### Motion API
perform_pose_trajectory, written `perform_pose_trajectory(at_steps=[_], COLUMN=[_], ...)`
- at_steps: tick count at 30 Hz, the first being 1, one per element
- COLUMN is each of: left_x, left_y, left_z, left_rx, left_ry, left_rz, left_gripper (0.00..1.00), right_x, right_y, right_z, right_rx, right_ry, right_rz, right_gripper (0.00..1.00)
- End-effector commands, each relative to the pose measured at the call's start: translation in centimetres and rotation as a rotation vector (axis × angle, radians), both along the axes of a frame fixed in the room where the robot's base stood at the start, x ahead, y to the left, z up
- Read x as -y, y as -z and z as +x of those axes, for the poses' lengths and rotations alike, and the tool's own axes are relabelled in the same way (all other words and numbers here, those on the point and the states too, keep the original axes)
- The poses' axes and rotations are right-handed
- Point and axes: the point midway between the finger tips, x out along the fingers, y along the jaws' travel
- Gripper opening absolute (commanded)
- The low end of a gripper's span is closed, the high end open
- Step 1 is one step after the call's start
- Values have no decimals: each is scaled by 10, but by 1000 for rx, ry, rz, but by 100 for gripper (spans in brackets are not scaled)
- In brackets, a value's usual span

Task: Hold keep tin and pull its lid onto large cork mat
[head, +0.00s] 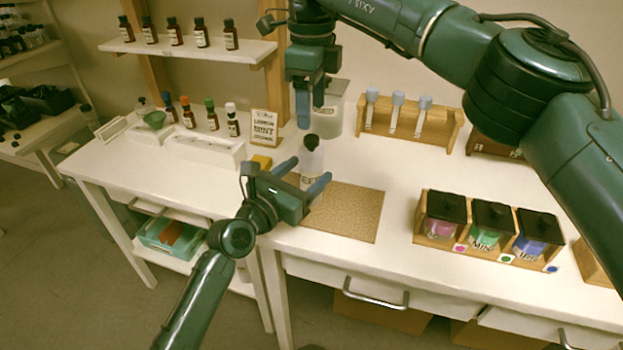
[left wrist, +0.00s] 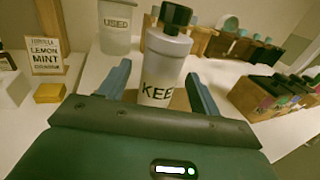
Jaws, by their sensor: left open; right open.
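The keep tin (head: 311,168) is a pale grey cylinder with a black lid (head: 310,142) on top. It stands upright at the back left of the large cork mat (head: 350,225). In the left wrist view the tin (left wrist: 163,70) shows part of the label "KEEP" and the lid (left wrist: 172,16). My left gripper (head: 306,175) is open, its fingers either side of the tin; the left wrist view shows a gap beside it. My right gripper (head: 310,110) is open and empty, pointing down above and behind the lid.
A bin marked "USED" (left wrist: 117,28) stands behind the tin. A lemon mint card (head: 264,128) and yellow block (head: 261,161) are to its left. A rack of lidded jars (head: 435,242) stands right of the mat. A wooden holder (head: 445,135) stands behind. The mat's surface is bare.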

Motion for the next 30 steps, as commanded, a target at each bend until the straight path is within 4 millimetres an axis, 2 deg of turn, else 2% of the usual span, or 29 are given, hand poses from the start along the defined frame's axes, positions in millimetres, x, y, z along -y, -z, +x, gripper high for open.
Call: perform_pose_trajectory(at_steps=[3,7,19,30], left_x=[11,18,21,21], left_y=[-1,0,0,0], left_z=[15,24,29,28], left_rx=[1,1,1,1], left_ry=[1,1,0,0], left_rz=[1,2,1,1], left_gripper=[64,64,63,33], right_x=[0,0,0,0], right_y=[0,0,0,0], right_z=[0,0,0,0], right_rx=[0,-1,-1,-1], right_ry=[0,0,0,0], right_rz=[1,1,1,1], right_gripper=[61,61,61,61])
